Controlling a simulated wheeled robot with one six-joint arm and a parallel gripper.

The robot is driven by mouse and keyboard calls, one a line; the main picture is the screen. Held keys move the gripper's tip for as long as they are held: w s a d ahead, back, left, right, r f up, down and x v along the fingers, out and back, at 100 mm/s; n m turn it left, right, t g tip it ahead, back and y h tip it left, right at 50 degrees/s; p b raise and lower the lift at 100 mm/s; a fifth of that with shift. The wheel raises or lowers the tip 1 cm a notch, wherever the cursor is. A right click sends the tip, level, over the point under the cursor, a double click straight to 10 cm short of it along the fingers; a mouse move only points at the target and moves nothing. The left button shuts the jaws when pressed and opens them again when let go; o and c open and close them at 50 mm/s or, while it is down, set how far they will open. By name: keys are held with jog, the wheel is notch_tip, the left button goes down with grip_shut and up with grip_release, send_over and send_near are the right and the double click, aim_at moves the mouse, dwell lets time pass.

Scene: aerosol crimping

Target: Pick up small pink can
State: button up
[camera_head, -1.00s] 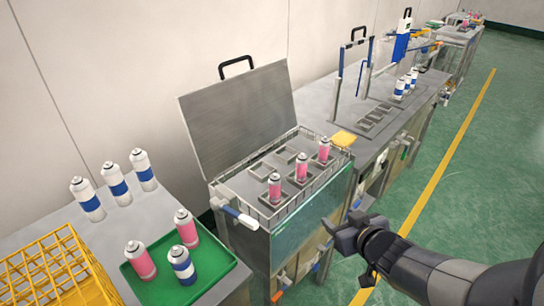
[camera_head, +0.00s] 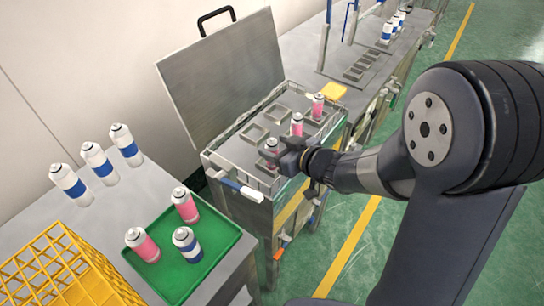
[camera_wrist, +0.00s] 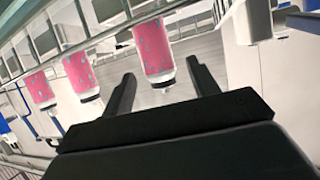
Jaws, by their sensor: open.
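Three small pink cans with metal tops stand in a row in square holders in the open metal bath: the nearest can (camera_head: 271,148), a middle one (camera_head: 297,124) and a far one (camera_head: 318,107). My gripper (camera_head: 284,157) is at the nearest can and partly hides it. In the wrist view the gripper (camera_wrist: 162,78) is open, and a pink can (camera_wrist: 155,47) shows upside down just beyond and between the fingertips. Whether the fingers touch it I cannot tell. Two more pink cans, one (camera_head: 185,206) and another (camera_head: 142,245), stand on the green tray (camera_head: 215,255).
A blue-and-white can (camera_head: 187,245) stands on the green tray. Several similar cans stand behind it on the grey table. A yellow crate (camera_head: 65,275) is at lower left. The bath has a wire rim and a raised lid (camera_head: 225,75).

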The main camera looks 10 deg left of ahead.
aim_at(267, 145)
jog(key=x, duration=0.4)
jog(key=shift+f, duration=0.15)
jog(key=shift+s, duration=0.1)
jog(key=c, duration=1.1)
